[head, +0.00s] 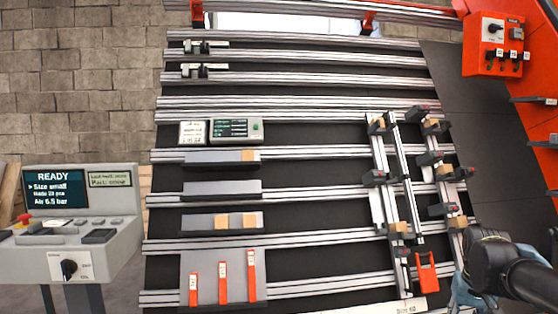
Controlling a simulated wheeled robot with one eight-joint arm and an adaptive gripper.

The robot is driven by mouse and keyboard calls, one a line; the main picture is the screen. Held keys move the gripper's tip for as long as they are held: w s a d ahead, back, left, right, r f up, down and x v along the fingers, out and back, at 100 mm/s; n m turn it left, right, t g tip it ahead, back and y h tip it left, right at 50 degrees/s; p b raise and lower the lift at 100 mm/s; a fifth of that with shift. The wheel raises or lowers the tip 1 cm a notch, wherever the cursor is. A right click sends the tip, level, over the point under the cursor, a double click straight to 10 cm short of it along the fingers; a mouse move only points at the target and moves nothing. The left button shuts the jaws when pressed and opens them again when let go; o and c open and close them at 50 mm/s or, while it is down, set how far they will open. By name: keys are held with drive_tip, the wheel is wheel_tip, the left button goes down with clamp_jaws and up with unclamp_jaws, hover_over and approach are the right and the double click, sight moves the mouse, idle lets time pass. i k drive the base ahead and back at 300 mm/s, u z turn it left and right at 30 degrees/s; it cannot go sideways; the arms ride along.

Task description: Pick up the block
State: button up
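Several small tan wooden blocks are in the head view. One block (248,155) sits at the right end of the upper grey shelf (210,158). Two blocks, a left one (221,222) and a right one (249,220), sit on the lower grey shelf (192,224). More blocks are at the clamps on the right, such as an upper block (377,126) and a lower block (399,227). I cannot tell which block the task means. Part of my dark arm shows at the lower right, but no gripper fingers are visible.
A control console (68,235) reading READY stands at the left. Metal rails (330,192) cross the dark sloping panel. A middle grey shelf (222,188) looks empty. Red upright pieces (223,282) stand below. A red switch box (495,45) is at the upper right.

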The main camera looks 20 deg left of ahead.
sight(246, 155)
drive_tip(key=z, duration=1.75)
drive_tip(key=k, duration=2.3)
drive_tip(key=u, duration=1.95)
drive_tip(key=i, duration=0.2)
drive_tip(key=u, duration=0.3)
